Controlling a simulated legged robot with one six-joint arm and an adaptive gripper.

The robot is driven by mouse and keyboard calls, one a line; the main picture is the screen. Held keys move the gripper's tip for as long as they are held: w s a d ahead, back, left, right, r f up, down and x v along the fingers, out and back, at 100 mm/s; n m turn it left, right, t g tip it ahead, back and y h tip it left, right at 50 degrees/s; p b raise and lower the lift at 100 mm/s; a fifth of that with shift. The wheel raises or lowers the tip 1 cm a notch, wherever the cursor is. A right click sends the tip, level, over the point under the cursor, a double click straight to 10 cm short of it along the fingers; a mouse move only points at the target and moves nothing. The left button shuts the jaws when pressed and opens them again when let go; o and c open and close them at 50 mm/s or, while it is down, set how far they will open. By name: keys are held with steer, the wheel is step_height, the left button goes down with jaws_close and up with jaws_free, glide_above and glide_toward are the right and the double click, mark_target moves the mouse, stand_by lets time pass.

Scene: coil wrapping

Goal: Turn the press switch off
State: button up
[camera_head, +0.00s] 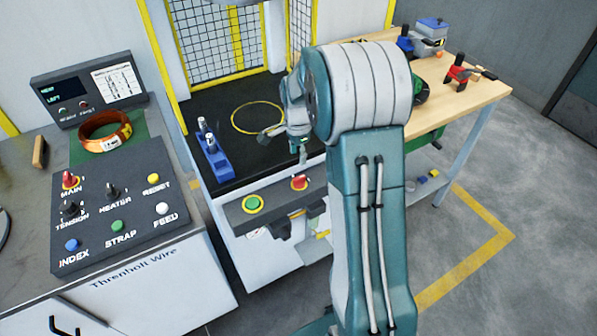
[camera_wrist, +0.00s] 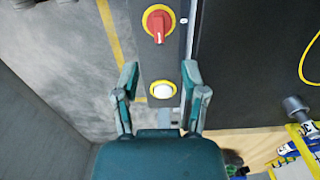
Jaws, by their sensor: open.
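The press's front panel (camera_head: 275,206) carries a red rotary switch (camera_head: 299,182) on a yellow disc and a green button (camera_head: 253,204) in a yellow ring to its left. In the wrist view the red switch (camera_wrist: 157,22) is at the top, its handle lying along the panel with a white mark at one end. A pale button (camera_wrist: 162,90) in a yellow ring lies below it there, between my fingers. My gripper (camera_wrist: 160,70) is open and empty, and the red switch is beyond its fingertips. In the head view my gripper (camera_head: 287,146) hangs over the press bed edge, close above the red switch.
The black press bed (camera_head: 225,107) holds a blue rack (camera_head: 214,160) near its left edge. A control panel (camera_head: 110,215) with a MAIN red switch and several knobs and buttons stands left. A wooden bench (camera_head: 480,92) with tools is at right.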

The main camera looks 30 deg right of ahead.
mark_target(299, 177)
steer(key=f, duration=0.8)
steer(key=shift+d+f, duration=0.3)
steer(key=shift+f, duration=0.1)
steer(key=shift+a+f, duration=0.1)
steer(key=shift+f, duration=0.25)
steer(key=shift+a, duration=0.2)
steer(key=shift+c, duration=0.6)
steer(key=shift+d, duration=0.1)
jaws_close()
